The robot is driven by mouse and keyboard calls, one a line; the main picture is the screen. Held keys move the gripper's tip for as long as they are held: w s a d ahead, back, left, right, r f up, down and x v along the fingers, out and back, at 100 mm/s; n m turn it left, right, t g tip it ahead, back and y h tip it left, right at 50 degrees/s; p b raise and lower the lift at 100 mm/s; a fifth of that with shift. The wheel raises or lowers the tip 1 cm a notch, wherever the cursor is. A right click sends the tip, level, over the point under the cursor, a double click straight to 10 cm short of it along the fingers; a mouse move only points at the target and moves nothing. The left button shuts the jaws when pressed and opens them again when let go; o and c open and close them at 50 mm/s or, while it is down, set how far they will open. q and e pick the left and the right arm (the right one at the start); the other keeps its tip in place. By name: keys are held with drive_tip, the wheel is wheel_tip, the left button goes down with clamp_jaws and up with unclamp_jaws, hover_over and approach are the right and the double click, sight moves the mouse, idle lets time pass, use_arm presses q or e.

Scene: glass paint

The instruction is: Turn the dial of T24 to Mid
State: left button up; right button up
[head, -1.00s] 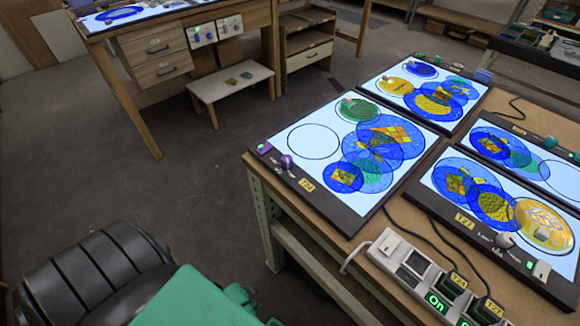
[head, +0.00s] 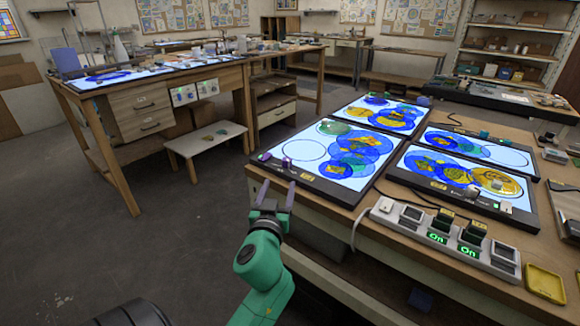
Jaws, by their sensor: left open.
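The light panel labelled T24 (head: 350,180) lies at the near left corner of the workbench, with overlapping blue, green and yellow glass discs on it. Its dial is a small purple knob (head: 287,163) on the front left of the black frame. The setting marks beside it are too small to read. My left gripper (head: 277,189) is open and empty, with its two fingers pointing up toward the panel's front edge. In the picture it is just below the dial and apart from it. My right gripper is not in view.
Other light panels (head: 462,182) lie to the right and behind. A white power strip (head: 447,237) with two green "On" displays runs along the front, with a yellow tray (head: 544,284) beside it. A drawer table (head: 128,151) and low stool (head: 206,141) stand left. The floor between is clear.

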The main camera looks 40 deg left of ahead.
sight(286, 162)
use_arm(q)
drive_tip(key=p+x, duration=0.1)
drive_tip(key=x, duration=1.3)
drive_tip(key=shift+w+a+p, duration=0.15)
drive_tip(key=shift+p, duration=0.25)
clamp_jaws()
